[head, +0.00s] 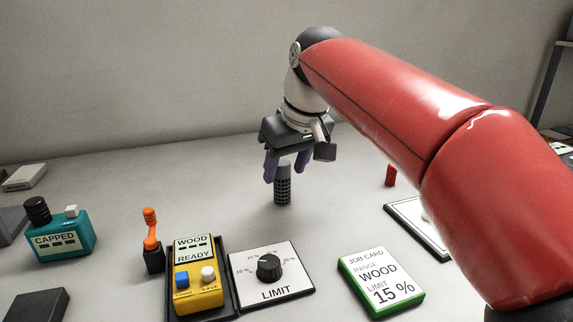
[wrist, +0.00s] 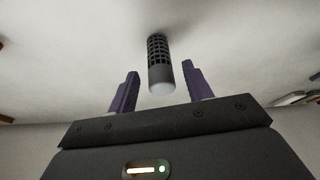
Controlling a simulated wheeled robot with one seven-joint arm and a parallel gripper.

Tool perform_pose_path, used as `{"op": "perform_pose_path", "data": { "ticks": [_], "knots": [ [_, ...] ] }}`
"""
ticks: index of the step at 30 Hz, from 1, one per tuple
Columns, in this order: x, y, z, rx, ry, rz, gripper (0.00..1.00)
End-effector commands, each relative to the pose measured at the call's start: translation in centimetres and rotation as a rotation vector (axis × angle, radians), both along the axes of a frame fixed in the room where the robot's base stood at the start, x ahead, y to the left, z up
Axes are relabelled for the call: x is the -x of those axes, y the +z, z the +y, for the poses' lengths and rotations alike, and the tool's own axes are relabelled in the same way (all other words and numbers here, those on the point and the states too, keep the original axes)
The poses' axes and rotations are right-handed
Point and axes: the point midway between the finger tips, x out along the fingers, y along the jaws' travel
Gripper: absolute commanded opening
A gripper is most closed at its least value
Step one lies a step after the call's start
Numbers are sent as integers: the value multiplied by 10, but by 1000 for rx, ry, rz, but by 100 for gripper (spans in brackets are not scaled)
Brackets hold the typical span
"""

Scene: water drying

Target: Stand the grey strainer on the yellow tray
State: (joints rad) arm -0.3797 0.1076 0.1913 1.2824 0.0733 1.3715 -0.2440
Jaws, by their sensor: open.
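The grey strainer (head: 282,190) is a small upright cylinder with a dark slotted lower part, standing on the pale table. In the wrist view the strainer (wrist: 159,68) shows its smooth pale end towards me and its slotted part farther off. My gripper (head: 283,173) is above it, pointing down, with purple fingers on either side of its top. In the wrist view my gripper (wrist: 160,74) is open, with a gap between the strainer and each finger. I cannot make out a yellow tray in either view; my red arm hides part of the right side.
In front are an orange-topped tool (head: 151,240), a yellow meter (head: 197,291), a LIMIT dial plate (head: 295,284) and a green-edged job card (head: 382,282). A teal device (head: 61,237) is at left, and a small red object (head: 391,175) at right. Table around the strainer is clear.

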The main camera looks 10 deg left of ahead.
Motion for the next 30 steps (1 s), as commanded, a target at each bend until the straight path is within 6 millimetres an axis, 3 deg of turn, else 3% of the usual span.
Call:
{"op": "perform_pose_path", "data": {
  "ticks": [7, 18, 24, 27, 30],
  "knots": [
    [2, 14, -3, -1, 0, -2, 50],
    [23, 86, -24, -2, 0, -3, 50],
    [30, 109, -31, -1, 0, -2, 50],
    [28, 103, -27, 1, 4, 3, 54],
    [16, 72, -9, 5, 7, 11, 54]
  ]
}}
